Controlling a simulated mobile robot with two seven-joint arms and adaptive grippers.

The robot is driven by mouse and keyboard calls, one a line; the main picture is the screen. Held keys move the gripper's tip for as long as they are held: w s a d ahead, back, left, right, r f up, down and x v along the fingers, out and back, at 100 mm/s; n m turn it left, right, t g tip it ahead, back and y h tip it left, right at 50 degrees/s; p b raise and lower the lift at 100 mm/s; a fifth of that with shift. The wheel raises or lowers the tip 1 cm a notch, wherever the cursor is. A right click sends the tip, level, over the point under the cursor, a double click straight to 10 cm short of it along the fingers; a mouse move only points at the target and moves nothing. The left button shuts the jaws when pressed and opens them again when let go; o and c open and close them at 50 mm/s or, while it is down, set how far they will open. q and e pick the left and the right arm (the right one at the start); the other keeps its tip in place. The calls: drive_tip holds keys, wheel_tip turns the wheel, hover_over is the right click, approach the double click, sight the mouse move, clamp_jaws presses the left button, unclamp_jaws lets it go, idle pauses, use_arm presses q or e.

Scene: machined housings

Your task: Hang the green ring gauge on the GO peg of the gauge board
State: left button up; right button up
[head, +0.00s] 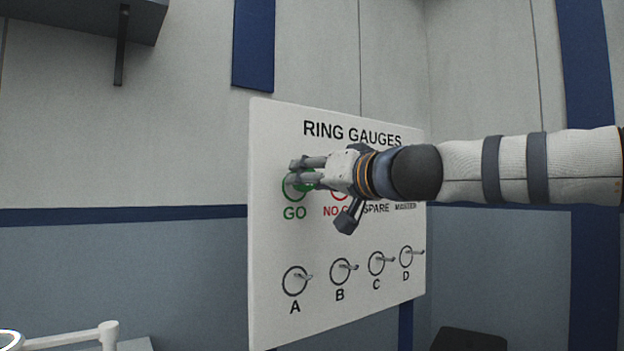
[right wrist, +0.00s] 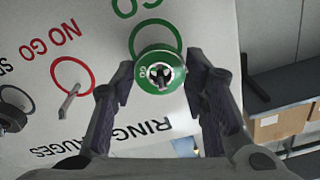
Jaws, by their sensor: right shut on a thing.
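The white gauge board (head: 330,235) stands upright in the middle of the head view, its GO position at the upper left. My right gripper (head: 300,178) is in front of that position. In the right wrist view the right gripper (right wrist: 160,82) is shut on the green ring gauge (right wrist: 147,80), marked GO. The ring is face-on, just off the printed green circle (right wrist: 134,36). A peg end shows in the ring's hole; I cannot tell how far the peg reaches through. In the head view the fingers mostly hide the ring. My left gripper is not in view.
The bare NO GO peg (right wrist: 70,101) sticks out beside the right gripper. A dark round thing (right wrist: 12,118) is at the SPARE position. Bare pegs A (head: 303,277), B, C and D line the lower row. A white jointed arm (head: 75,337) stands at lower left.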

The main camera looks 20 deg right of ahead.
drive_tip(key=o, duration=1.3)
drive_tip(key=shift+o, duration=0.2)
drive_tip(key=v, duration=1.2)
drive_tip(key=w+a+f+g+h, duration=0.1)
drive_tip(key=a+f+g, duration=0.2)
drive_tip(key=f, duration=1.3)
drive_tip(key=w+a+f+g+h, duration=0.1)
drive_tip(key=a+f+g+h, duration=0.15)
drive_tip(key=f, duration=1.35)
drive_tip(key=s+f+g, duration=0.2)
drive_tip(key=s+f, duration=0.2)
drive_tip(key=f, duration=0.4)
drive_tip(key=s+f+g, duration=0.2)
drive_tip(key=s+f, duration=0.1)
drive_tip(key=f, duration=0.4)
drive_tip(key=s+d+f+g+h, duration=0.15)
drive_tip(key=s+f+g, duration=0.25)
drive_tip(key=s+f, duration=0.8)
drive_tip(key=s+d+f+g, duration=0.2)
drive_tip(key=s, duration=0.6)
drive_tip(key=s+d+f+g, duration=0.1)
drive_tip(key=s+d+f, duration=0.1)
drive_tip(key=s, duration=0.7)
drive_tip(key=s+d+f+g+h, duration=0.1)
drive_tip(key=s+d+f+g, duration=0.1)
drive_tip(key=s, duration=0.6)
drive_tip(key=shift+s+f+g, duration=0.2)
drive_tip(key=shift+f+g, duration=0.15)
drive_tip(key=shift+f, duration=0.55)
